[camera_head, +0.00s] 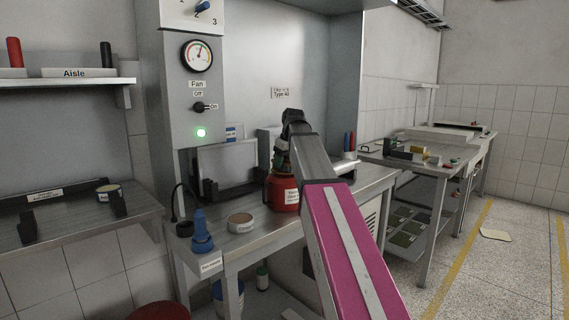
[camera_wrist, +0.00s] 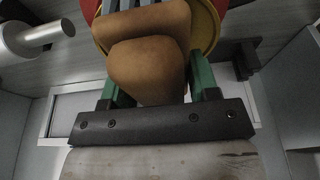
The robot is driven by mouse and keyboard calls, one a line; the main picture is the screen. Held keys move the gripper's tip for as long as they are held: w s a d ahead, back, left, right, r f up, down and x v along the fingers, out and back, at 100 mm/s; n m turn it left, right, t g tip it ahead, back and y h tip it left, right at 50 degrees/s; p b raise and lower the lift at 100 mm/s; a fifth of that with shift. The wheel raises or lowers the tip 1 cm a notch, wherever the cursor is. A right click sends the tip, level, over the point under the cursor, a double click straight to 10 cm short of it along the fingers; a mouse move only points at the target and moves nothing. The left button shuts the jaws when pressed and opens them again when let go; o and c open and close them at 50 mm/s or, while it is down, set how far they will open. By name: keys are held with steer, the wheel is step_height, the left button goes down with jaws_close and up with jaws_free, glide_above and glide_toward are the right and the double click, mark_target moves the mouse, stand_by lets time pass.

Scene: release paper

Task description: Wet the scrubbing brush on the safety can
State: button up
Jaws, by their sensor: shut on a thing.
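The red safety can (camera_head: 286,195) stands on the metal bench under the hood, with a white label on its front. In the wrist view its red body and yellow rim (camera_wrist: 214,42) show at the top, behind the brush. My gripper (camera_wrist: 154,80) has its green fingers shut on the brown scrubbing brush (camera_wrist: 150,70), one finger on each side. Grey bristles show at the top edge of the wrist view, over the can's top. Whether they touch the can is hidden. In the head view my gripper (camera_head: 281,157) is just above the can, partly hidden by my arm.
A round tin (camera_head: 241,223) and a blue bottle (camera_head: 202,232) stand at the bench's front left. A side table (camera_head: 430,160) with small items is at the right. The floor at the right is mostly clear.

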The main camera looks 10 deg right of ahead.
steer(key=shift+r, duration=3.25)
